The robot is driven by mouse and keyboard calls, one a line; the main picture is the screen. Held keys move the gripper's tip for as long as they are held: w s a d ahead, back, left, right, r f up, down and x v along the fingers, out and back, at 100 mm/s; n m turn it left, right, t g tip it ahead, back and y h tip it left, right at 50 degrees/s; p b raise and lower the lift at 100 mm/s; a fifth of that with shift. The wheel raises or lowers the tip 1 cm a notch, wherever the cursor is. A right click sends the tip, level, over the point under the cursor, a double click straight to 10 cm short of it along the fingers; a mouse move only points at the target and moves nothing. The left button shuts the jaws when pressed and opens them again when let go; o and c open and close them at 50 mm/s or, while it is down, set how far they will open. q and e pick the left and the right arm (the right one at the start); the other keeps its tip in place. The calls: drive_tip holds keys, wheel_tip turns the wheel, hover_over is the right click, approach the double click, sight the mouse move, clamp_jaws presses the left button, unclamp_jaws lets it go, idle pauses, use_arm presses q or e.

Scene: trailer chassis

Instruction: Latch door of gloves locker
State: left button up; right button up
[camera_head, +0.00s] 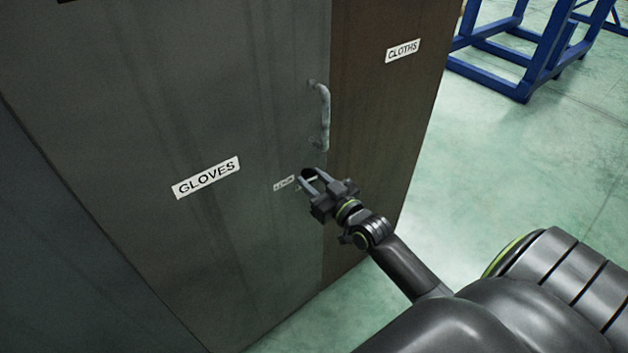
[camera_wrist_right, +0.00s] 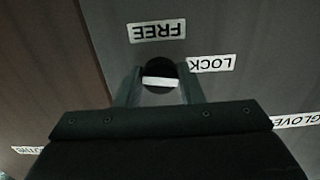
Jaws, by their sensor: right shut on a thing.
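The gloves locker door (camera_head: 240,110) is a dark grey-green panel with a white GLOVES label (camera_head: 206,177); it looks closed, flush with the brown panel beside it. A round black latch knob (camera_wrist_right: 158,66) with a white bar is on the door near its edge. A LOCK label (camera_wrist_right: 212,64) is beside the knob and a FREE label (camera_wrist_right: 156,31) is above it in the right wrist view. My right gripper (camera_head: 309,178) is shut on the knob, one finger on each side; its fingers partly hide the knob. My left gripper is not in view.
A grey vertical door handle (camera_head: 323,115) is above the latch. The brown cloths locker panel (camera_head: 385,100) adjoins on the right. A blue metal frame (camera_head: 530,60) stands at the back right. The green floor (camera_head: 520,160) between is clear.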

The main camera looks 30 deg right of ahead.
drive_tip(key=shift+f+n+b, duration=0.1)
drive_tip(key=shift+n+b, duration=0.45)
drive_tip(key=shift+n, duration=0.65)
drive_tip(key=o, duration=1)
drive_tip(key=s+d+p, duration=0.1)
drive_tip(key=s+p, duration=0.1)
drive_tip(key=s, duration=1.5)
drive_tip(key=shift+s+d, duration=0.2)
